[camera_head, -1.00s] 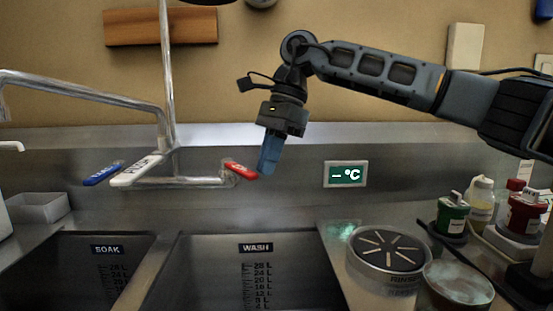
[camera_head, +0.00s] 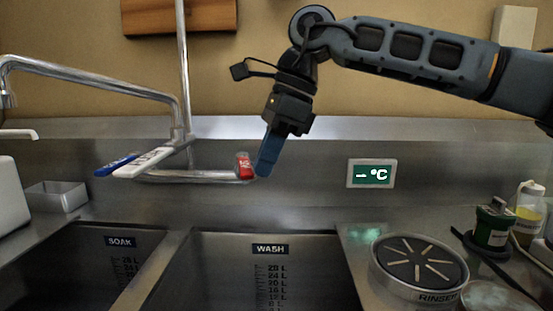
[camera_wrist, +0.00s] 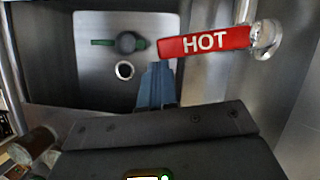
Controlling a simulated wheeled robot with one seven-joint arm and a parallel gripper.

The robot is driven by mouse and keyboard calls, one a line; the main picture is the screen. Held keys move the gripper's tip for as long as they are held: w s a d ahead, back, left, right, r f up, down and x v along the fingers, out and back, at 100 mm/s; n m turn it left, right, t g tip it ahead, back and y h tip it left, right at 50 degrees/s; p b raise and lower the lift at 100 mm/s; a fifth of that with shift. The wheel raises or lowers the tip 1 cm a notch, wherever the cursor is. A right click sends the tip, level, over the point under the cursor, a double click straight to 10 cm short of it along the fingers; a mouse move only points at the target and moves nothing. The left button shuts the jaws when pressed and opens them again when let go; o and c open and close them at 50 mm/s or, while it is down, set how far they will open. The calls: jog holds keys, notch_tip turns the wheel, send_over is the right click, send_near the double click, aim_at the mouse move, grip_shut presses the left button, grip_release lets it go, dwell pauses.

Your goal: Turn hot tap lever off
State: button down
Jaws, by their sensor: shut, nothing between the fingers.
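The hot tap lever (camera_head: 244,166) is red and sits at the right end of the chrome tap pipe above the wash sink. In the wrist view the lever (camera_wrist: 205,42) reads HOT and joins a round chrome hub (camera_wrist: 266,40) at the right. My gripper (camera_head: 263,172) points down with its blue fingers shut and empty, just right of the red lever. In the wrist view my gripper (camera_wrist: 157,72) is just below the lever's free end. I cannot tell whether it touches the lever.
The wash sink (camera_head: 225,270) lies below.

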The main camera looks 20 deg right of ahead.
jog(key=shift+a+f, duration=0.1)
jog(key=shift+a, duration=1.2)
jog(key=shift+s+a, duration=0.1)
jog(key=shift+a, duration=0.05)
